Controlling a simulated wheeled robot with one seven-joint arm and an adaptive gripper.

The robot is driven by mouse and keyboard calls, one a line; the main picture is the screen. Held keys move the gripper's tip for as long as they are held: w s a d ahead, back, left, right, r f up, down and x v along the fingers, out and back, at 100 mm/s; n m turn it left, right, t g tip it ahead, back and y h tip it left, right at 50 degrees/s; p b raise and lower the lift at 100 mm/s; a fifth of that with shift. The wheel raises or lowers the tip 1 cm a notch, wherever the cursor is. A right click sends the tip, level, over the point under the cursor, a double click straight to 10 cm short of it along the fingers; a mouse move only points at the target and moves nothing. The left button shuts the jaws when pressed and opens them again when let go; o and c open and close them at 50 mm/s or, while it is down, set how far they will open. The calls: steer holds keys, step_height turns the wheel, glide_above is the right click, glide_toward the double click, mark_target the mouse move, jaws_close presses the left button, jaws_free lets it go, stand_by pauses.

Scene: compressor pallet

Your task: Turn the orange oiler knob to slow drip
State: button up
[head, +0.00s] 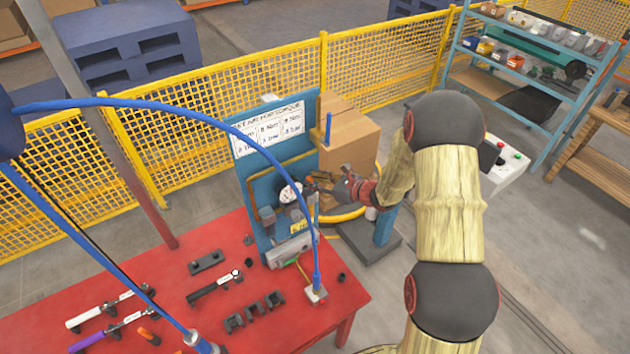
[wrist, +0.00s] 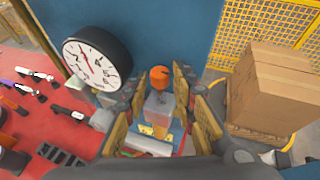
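The orange oiler knob (wrist: 159,77) sits on top of a clear oiler bowl (wrist: 157,106) in the wrist view, in front of the blue panel (wrist: 185,30). My gripper (wrist: 157,88) is open, with its fingers apart on the left and right of the knob in the picture. Gaps show on both sides of the knob, and I see no contact. In the head view my gripper (head: 318,183) is at the right side of the panel, by the white gauge (head: 290,192). The knob cannot be made out clearly there.
A round dial gauge (wrist: 97,59) is close to the left of my fingers. Cardboard boxes (head: 350,140) stand behind and right of the panel. The red table (head: 200,260) holds wrenches and black sockets. A blue hose (head: 240,133) arches over it. Yellow mesh fencing (head: 220,95) runs behind.

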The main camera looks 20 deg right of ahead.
steer(key=shift+c, duration=0.4)
jaws_close()
steer(key=shift+w+d+n+g+y, duration=0.2)
steer(key=shift+n+g+y, duration=0.35)
steer(key=shift+n, duration=0.25)
steer(key=shift+s, duration=0.1)
steer(key=shift+o, duration=0.4)
jaws_free()
